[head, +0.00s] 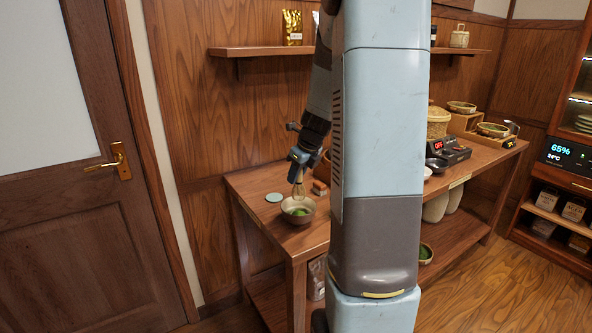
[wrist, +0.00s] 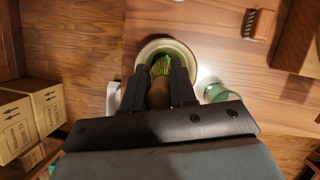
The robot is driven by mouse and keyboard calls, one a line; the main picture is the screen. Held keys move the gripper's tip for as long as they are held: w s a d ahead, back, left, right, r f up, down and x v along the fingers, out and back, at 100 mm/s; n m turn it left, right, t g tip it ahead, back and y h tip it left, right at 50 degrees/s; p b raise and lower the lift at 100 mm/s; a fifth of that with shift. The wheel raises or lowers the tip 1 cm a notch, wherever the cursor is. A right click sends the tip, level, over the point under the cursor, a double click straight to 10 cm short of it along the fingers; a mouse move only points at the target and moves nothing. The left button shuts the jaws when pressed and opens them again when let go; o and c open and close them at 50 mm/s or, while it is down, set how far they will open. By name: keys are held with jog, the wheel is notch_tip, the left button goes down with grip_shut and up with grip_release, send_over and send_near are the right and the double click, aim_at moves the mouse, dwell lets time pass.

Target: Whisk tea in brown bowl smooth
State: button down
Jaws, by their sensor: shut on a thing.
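My gripper (head: 302,160) is shut on the handle of a tan whisk (head: 298,189), which points down over a bowl (head: 309,217) at the near left end of the wooden table. The bowl looks beige-brown and holds green tea (head: 300,212). In the wrist view the whisk handle (wrist: 158,97) sits between the two fingers of my gripper (wrist: 160,85). The bowl (wrist: 187,52) lies just past the fingertips, with green (wrist: 161,65) showing inside. The whisk's lower end is at or inside the bowl's mouth; how deep it reaches is hidden.
A pale green disc (head: 274,198) lies left of the bowl. A small orange-brown item (head: 320,188) stands behind it, also in the wrist view (wrist: 259,24). A greenish round item (wrist: 215,92) is close beside the bowl. Cartons (wrist: 20,125) stand at the left.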

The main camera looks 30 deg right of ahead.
aim_at(296, 196)
jog(key=shift+f, duration=3.8)
jog(key=shift+a+f, duration=0.1)
